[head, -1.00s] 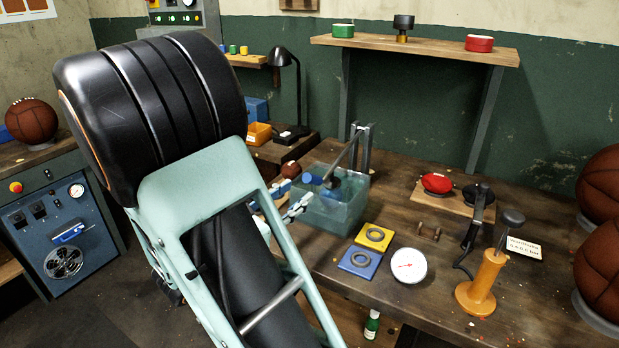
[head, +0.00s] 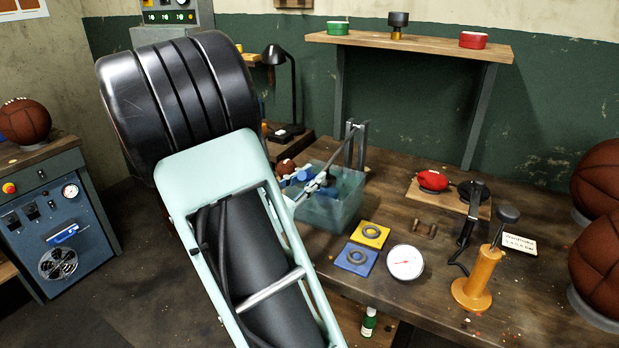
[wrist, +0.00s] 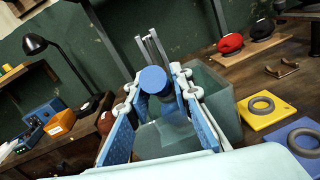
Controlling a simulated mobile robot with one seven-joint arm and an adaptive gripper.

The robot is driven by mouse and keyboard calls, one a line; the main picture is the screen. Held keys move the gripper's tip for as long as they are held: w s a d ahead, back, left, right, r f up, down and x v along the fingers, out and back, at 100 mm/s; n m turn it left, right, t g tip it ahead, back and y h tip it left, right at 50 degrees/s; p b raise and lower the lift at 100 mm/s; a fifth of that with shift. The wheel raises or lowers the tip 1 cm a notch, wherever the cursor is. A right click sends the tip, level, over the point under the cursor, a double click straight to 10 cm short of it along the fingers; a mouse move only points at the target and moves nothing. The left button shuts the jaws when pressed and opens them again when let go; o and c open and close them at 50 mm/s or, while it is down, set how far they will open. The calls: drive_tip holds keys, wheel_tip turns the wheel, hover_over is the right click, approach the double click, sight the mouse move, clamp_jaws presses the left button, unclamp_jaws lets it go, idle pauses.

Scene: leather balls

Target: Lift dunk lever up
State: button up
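The dunk lever is a grey bar (head: 349,146) hinged at a grey bracket, sloping down to a round blue knob (wrist: 153,80) over the dunk tank. The tank (head: 331,209) is a translucent teal box on the workbench. My gripper (head: 308,178) is at the tank's upper left, by the lever's low end. In the wrist view my gripper (wrist: 157,82) is open, with one blue-padded finger on each side of the knob. The knob sits between the fingertips; whether either finger touches it is hard to tell. In the head view the fingers partly hide the knob.
A brown ball (head: 285,167) lies left of the tank. A yellow plate (head: 370,234), a blue plate (head: 355,259) and a gauge (head: 405,262) lie right of it. An orange hand pump (head: 478,280) stands farther right. A black lamp (head: 291,90) stands behind.

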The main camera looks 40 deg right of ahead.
clamp_jaws()
drive_tip(key=shift+r, duration=0.1)
